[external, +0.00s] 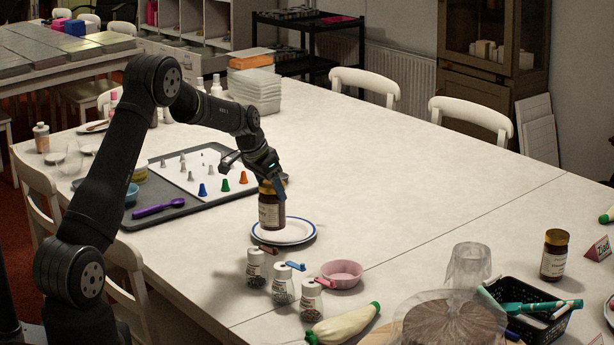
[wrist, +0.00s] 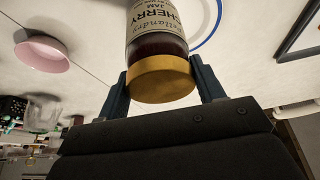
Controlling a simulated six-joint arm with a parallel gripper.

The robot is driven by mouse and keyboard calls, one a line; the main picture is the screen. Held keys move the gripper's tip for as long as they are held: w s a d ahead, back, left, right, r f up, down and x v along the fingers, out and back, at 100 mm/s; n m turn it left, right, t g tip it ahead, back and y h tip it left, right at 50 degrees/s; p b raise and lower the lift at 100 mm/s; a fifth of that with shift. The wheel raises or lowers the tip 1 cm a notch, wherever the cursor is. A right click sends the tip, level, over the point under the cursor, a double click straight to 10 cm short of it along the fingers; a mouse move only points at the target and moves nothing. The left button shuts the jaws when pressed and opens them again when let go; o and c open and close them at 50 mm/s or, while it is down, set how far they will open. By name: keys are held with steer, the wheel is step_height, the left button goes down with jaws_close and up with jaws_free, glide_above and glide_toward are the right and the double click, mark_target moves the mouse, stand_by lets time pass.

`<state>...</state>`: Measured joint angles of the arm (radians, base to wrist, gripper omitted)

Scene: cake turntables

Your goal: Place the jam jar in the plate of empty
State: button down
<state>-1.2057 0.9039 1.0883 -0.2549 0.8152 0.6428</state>
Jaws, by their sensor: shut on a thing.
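The jam jar (external: 271,212) is dark with a cream label and a gold lid. It is upright, over the white blue-rimmed plate (external: 303,238) in the external view. I cannot tell whether its base touches the plate. My gripper (external: 266,180) is above the jar with its fingers around the lid. In the wrist view my gripper (wrist: 163,85) is shut on the gold lid, and the jar's label (wrist: 155,22) reads "CHERRY JAM". The plate's blue rim (wrist: 208,35) shows beside the jar there. A second, similar jar (external: 554,255) stands at the right of the table.
Several shaker jars (external: 283,285) and a pink bowl (external: 342,273) stand in front of the plate. A grey tray with piping nozzles (external: 160,215) lies to the left. A black basket (external: 530,310) stands at the right front. The table right of the plate is clear.

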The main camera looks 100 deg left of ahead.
mark_target(271, 198)
step_height(271, 198, down, 3)
steer(key=shift+f, duration=0.15)
steer(key=shift+c, duration=1.8)
jaws_free()
steer(key=v, duration=1.2)
steer(key=shift+f, duration=0.1)
